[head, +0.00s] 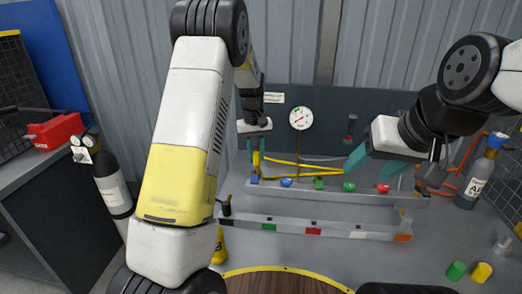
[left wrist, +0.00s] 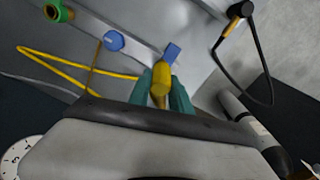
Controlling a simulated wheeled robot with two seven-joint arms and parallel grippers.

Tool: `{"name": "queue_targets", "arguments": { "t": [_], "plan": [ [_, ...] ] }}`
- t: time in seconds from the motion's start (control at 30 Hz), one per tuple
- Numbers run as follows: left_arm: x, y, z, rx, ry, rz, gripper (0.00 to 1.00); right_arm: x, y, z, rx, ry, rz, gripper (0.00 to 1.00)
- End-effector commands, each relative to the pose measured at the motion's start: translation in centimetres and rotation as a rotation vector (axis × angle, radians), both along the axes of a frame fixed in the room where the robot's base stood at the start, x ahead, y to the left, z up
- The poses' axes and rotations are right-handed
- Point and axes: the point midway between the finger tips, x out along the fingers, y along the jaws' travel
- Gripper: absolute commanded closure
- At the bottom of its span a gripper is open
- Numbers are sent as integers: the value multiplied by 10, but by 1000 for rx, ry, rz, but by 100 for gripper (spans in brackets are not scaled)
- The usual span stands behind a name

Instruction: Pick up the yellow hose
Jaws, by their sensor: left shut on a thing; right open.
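The yellow hose (head: 300,164) lies in a bent loop behind the row of coloured fittings in the head view. It also shows in the left wrist view (left wrist: 65,62), upper left. My left gripper (head: 257,158) is at the left end of the row. In the left wrist view its teal fingers (left wrist: 161,88) are shut around the hose's thick yellow end, beside a blue block-like part (left wrist: 172,52). My right gripper (head: 380,170) is open over the right part of the row, near the red fitting (head: 383,188). Its fingers are partly hidden by its own body.
A grey rail (head: 330,198) carries blue, green and red fittings; a lower rail (head: 340,232) has coloured marks. A gauge (head: 301,118) stands behind. A black cylinder (head: 112,185) is at left, a blue-grey bottle (head: 478,180) at right. Green (head: 456,271) and yellow (head: 482,272) pieces lie front right.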

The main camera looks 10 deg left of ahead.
Motion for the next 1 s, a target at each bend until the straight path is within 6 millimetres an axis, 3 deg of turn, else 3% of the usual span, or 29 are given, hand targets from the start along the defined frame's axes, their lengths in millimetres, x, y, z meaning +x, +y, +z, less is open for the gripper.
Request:
{"name": "queue_targets", "arguments": {
  "t": [0.3, 0.5, 0.7, 1.0],
  "plan": [
    [-77, -31, 9, -1, -3, -3, 100, 0, 0, 0, 0, 0, 0, 41],
    [-109, -44, 12, 0, -2, -3, 100, 0, 0, 0, 0, 0, 0, 41],
    [-123, -49, 14, 0, -3, -1, 100, 0, 0, 0, 0, 0, 0, 41],
    [-126, -50, 20, 1, -3, 0, 100, 0, 0, 0, 0, 0, 0, 41]
  ]
}}
